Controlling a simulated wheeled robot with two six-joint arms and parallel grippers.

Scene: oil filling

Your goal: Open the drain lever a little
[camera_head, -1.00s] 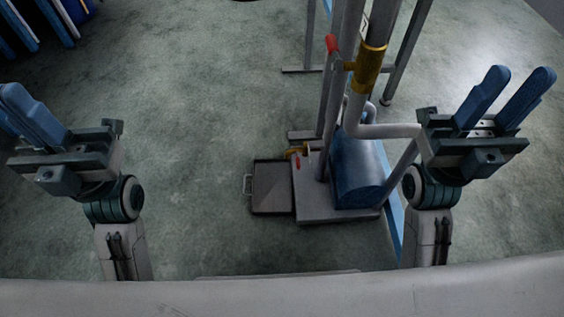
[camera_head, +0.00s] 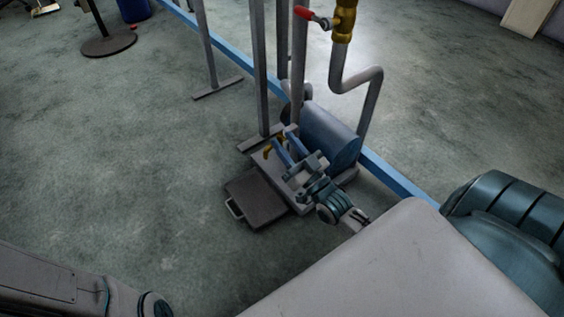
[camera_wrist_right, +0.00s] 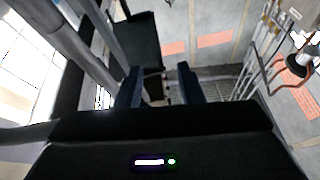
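A small brass valve (camera_head: 268,152) sits low on the grey base, above the flat drain tray (camera_head: 258,198). The small red lever by this low valve is hidden now, at or behind my right gripper. My right gripper (camera_head: 286,143) is down over the base beside the brass valve, with its two blue fingers apart. In the right wrist view, the fingers (camera_wrist_right: 159,75) also stand apart. I cannot tell whether anything thin lies between them. My left gripper is outside the head view; only part of its arm shows at the bottom left.
A blue cylindrical tank (camera_head: 330,135) stands right behind my right gripper. Grey upright posts (camera_head: 259,70) and a bent pipe (camera_head: 361,82) rise close by. A higher brass valve (camera_head: 344,20) has a red handle (camera_head: 304,13).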

